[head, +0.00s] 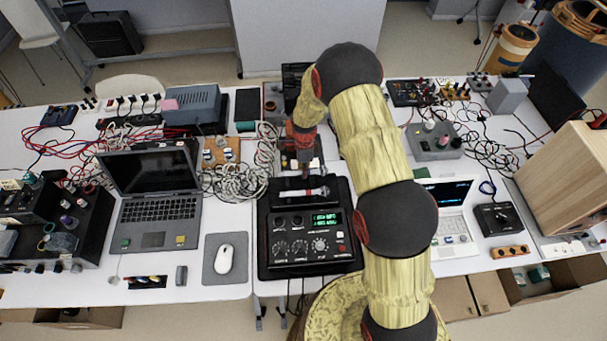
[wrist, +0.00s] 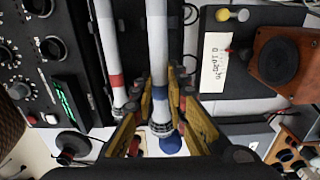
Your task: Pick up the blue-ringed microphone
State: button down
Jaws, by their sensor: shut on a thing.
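The blue-ringed microphone (wrist: 157,50) has a pale grey handle, a blue band and a mesh head. It runs down the middle of the wrist view, between the yellow fingers of my gripper (wrist: 162,92), which is shut on it. A second, similar microphone (wrist: 108,45) with a red ring lies beside it on the left, outside the grip. In the head view my gripper (head: 305,172) points down just behind the red-ringed microphone (head: 296,193), which lies across the back of the black device. I cannot make out the blue-ringed one there.
The black control device (head: 308,265) with knobs and a green display stands in front. An open laptop (head: 158,215) and a mouse (head: 224,259) are to the left. Tangled cables (head: 238,182) lie close by on the left. A white laptop (head: 452,215) is to the right.

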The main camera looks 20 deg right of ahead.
aim_at(313, 170)
jog(key=s+d+r, duration=0.3)
jog(key=s+r, duration=0.2)
jog(key=s, duration=0.1)
jog(key=s+d+r, duration=0.3)
jog(key=s+r, duration=0.1)
jog(key=s, duration=0.3)
jog(key=w+a+f+n+b, duration=0.1)
jog(key=f+n+b, duration=0.1)
jog(key=n, duration=0.4)
jog(key=w+a+f+n+b, duration=0.2)
jog(key=n+b, duration=0.3)
jog(key=n, duration=0.2)
jog(key=w+a+f+n+b, duration=0.2)
jog(key=f+n+b, duration=0.1)
jog(key=n, duration=0.4)
jog(key=shift+w+a, duration=0.2)
jog(key=shift+a+f+b, duration=0.5)
jog(key=shift+f+b, duration=0.2)
jog(key=shift+b, duration=0.25)
